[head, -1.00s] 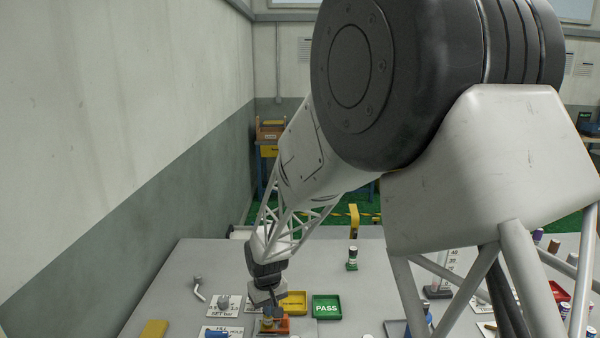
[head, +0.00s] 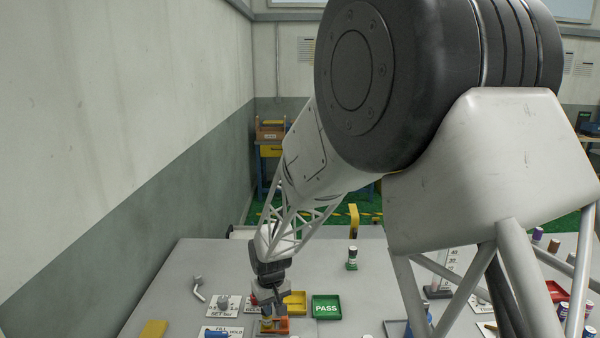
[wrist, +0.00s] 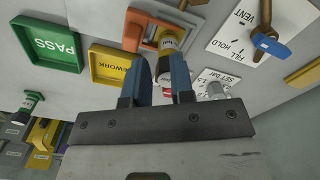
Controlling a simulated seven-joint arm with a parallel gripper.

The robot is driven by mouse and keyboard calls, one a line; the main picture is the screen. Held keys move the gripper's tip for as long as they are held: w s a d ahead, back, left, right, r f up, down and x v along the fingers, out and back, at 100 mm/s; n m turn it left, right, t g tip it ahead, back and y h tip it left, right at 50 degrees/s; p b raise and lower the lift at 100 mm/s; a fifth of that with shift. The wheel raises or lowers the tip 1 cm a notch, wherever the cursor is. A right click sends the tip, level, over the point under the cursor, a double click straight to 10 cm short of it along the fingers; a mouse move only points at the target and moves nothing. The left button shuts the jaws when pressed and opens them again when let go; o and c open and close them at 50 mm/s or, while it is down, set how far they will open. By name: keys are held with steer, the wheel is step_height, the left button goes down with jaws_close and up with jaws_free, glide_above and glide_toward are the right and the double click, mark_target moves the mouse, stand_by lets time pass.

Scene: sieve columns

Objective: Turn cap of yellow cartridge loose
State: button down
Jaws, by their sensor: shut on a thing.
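The yellow cartridge (wrist: 174,35) stands in an orange holder (wrist: 142,29) in the wrist view. The same holder (head: 283,326) shows at the bottom of the head view, low on the table. My gripper (wrist: 160,58) has its two blue fingers on either side of the cartridge's near end, shut on its cap. The cap is largely hidden between the fingers, so I cannot tell how far it is turned. In the head view my gripper (head: 266,308) is right above the holder.
A green PASS tray (head: 326,307) and a yellow REWORK tray (wrist: 112,69) lie beside the holder. A FILL/HOLD/VENT plate (wrist: 243,40) with a blue-handled valve (wrist: 270,45) and a SET bar plate (head: 222,305) are close by. A green-and-white cartridge (head: 352,258) stands farther back.

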steer(key=shift+s+d+f, duration=0.3)
steer(key=shift+s+f, duration=0.05)
steer(key=shift+f, duration=0.15)
steer(key=shift+s+d+f, duration=0.3)
steer(key=shift+f, duration=0.15)
step_height(320, 180, up, 7)
steer(key=shift+w+a, duration=0.2)
steer(key=shift+w, duration=0.1)
stand_by(0.3)
steer(key=shift+s+a+r, duration=0.2)
steer(key=shift+a+r, duration=0.05)
steer(key=shift+a, duration=0.4)
steer(key=shift+s+a+r, duration=0.15)
steer(key=shift+a+r, duration=0.1)
steer(key=shift+a, duration=0.35)
steer(key=shift+f, duration=0.2)
